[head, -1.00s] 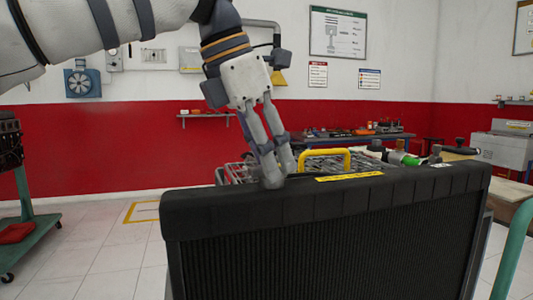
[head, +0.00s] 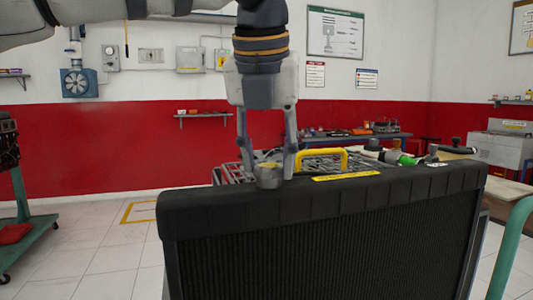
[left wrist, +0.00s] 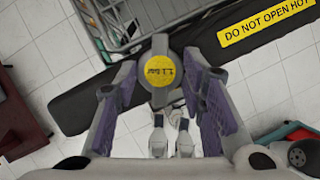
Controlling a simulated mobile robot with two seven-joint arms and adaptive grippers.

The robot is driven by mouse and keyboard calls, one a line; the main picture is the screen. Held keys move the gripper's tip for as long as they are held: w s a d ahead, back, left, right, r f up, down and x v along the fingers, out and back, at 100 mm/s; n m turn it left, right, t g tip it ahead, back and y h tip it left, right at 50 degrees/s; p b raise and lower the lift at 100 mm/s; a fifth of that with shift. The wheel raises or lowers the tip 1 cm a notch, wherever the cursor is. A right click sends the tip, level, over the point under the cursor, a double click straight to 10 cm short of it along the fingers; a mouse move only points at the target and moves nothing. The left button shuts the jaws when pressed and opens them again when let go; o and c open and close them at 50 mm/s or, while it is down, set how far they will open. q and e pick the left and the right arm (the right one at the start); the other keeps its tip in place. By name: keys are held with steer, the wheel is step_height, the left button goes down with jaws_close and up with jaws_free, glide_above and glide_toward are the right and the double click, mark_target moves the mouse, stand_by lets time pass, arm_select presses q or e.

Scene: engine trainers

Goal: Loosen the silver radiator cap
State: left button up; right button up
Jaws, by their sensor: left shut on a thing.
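The silver radiator cap (head: 268,177) sits on the top near edge of the black radiator (head: 320,235), toward its left end. In the left wrist view its round top shows a yellow label (left wrist: 161,71) with dark markings. My left gripper (head: 267,170) points straight down over the cap. Its two fingers (left wrist: 160,75) are shut on the cap, one on each side. The cap looks level and seated on the radiator. My right gripper is not in view.
A yellow handle (head: 325,158) rises just behind the cap. A yellow "DO NOT OPEN HOT" label (left wrist: 266,24) lies on the radiator top beside it. A teal post (head: 510,250) stands at the right edge.

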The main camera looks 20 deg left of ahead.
arm_select(q)
steer(key=n+y, duration=0.1)
steer(key=n, duration=0.1)
steer(key=n+g, duration=0.1)
steer(key=n, duration=0.1)
steer(key=shift+d+f+n+y, duration=0.2)
steer(key=shift+n+y, duration=0.2)
steer(key=shift+w+n, duration=0.1)
steer(key=shift+n, duration=0.2)
steer(key=o, duration=1.1)
steer(key=shift+o, duration=0.2)
steer(key=shift+r, duration=0.1)
steer(key=v, duration=0.7)
steer(key=shift+d+r, duration=0.1)
steer(key=shift+r, duration=0.05)
